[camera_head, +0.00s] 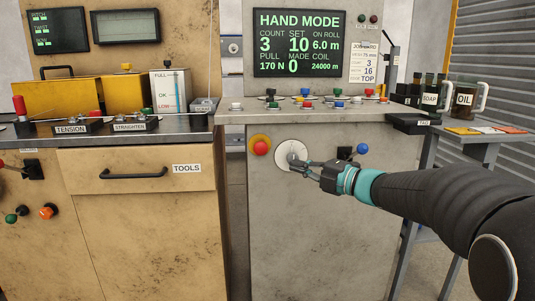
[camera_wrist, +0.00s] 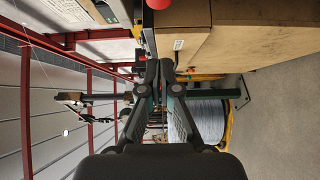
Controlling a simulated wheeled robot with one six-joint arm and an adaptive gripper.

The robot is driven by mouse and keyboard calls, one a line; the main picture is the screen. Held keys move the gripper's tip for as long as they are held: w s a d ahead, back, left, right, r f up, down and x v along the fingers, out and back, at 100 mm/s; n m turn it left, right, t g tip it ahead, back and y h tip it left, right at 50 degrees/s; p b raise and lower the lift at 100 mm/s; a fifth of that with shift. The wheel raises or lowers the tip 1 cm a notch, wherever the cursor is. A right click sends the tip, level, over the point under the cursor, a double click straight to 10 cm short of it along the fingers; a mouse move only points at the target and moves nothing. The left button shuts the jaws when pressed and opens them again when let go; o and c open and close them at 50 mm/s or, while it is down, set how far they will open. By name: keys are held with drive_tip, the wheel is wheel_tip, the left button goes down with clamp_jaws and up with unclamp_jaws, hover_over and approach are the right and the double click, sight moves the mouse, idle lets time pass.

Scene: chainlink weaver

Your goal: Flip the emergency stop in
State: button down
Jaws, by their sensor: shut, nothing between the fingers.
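The emergency stop, a red mushroom button (camera_head: 260,147) on a yellow ring, sits on the front of the grey cabinet in the head view, left of a round white plate (camera_head: 291,155). My gripper (camera_head: 293,162) is shut and empty. Its tips point left and overlap the white plate in the picture, a short way right of and slightly below the button. I see a gap between tips and button, but cannot tell how far they are from the panel. In the wrist view the closed fingers (camera_wrist: 165,66) show nothing between them.
A blue ball-ended lever (camera_head: 361,149) stands on the panel just above my gripper. The console ledge (camera_head: 240,117) with coloured buttons overhangs the panel. The tan cabinet (camera_head: 150,220) stands left, across a narrow gap. A side table (camera_head: 480,138) with mugs is at right.

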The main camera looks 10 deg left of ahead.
idle(0.3)
drive_tip(key=p, duration=0.1)
approach(257, 150)
drive_tip(key=s+a, duration=0.1)
drive_tip(key=a, duration=0.2)
drive_tip(key=shift+w+a+r+p, duration=0.15)
drive_tip(key=shift+w+a, duration=0.2)
drive_tip(key=shift+w, duration=0.35)
drive_tip(key=shift+w+a+f+p, duration=0.1)
drive_tip(key=shift+w+a+p, duration=0.1)
drive_tip(key=shift+w+a, duration=0.35)
drive_tip(key=shift+w+a+r+p, duration=0.1)
drive_tip(key=shift+w+a+p, duration=0.1)
drive_tip(key=shift+w, duration=0.6)
